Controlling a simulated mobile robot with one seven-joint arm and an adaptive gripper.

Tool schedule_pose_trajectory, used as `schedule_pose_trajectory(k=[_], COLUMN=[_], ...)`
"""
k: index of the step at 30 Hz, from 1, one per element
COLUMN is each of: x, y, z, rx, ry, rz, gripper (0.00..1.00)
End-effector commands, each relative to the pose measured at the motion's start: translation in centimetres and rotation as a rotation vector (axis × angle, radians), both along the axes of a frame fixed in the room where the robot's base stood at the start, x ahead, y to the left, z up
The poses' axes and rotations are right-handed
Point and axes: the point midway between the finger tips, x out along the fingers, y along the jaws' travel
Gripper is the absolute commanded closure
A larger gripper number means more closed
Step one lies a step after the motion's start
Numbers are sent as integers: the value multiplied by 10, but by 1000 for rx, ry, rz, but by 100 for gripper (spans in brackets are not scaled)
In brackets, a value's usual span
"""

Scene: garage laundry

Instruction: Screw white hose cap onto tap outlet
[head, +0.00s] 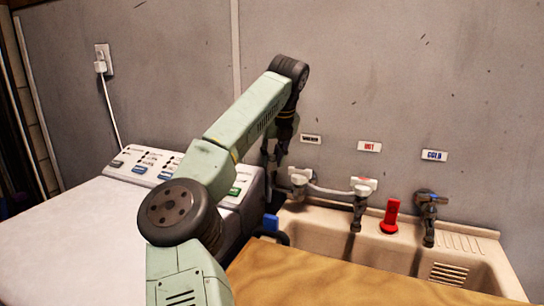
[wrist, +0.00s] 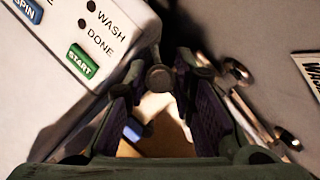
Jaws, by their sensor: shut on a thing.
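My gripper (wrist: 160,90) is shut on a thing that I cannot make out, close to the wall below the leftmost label. In the head view it hangs down beside the washing machine's back right corner, its fingers dark and partly hidden. In the wrist view a dark round metal piece (wrist: 160,77) shows between the fingers; it may be part of the tap. A pale patch shows below it. I cannot tell whether that patch is the white hose cap, and the cap is not clearly seen anywhere. The tap outlet cannot be made out for sure.
The washing machine (head: 85,230) stands left, its control panel (wrist: 95,35) close to my fingers. Right are the hot tap's white handles (head: 364,186), a red object (head: 391,216), the cold tap (head: 430,212) and the sink (head: 480,245). A blue piece (head: 269,223) sits below my gripper.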

Motion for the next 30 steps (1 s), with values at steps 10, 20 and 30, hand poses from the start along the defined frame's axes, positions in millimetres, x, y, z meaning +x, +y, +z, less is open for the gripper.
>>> schedule_pose_trajectory(k=[10, 20, 30], x=[0, 0, 0], y=[1, 1, -1], z=[-3, 0, -4], rx=[0, -2, 0], ry=[0, 0, -1], rz=[-18, -425, -504], gripper=[100, 100, 100])
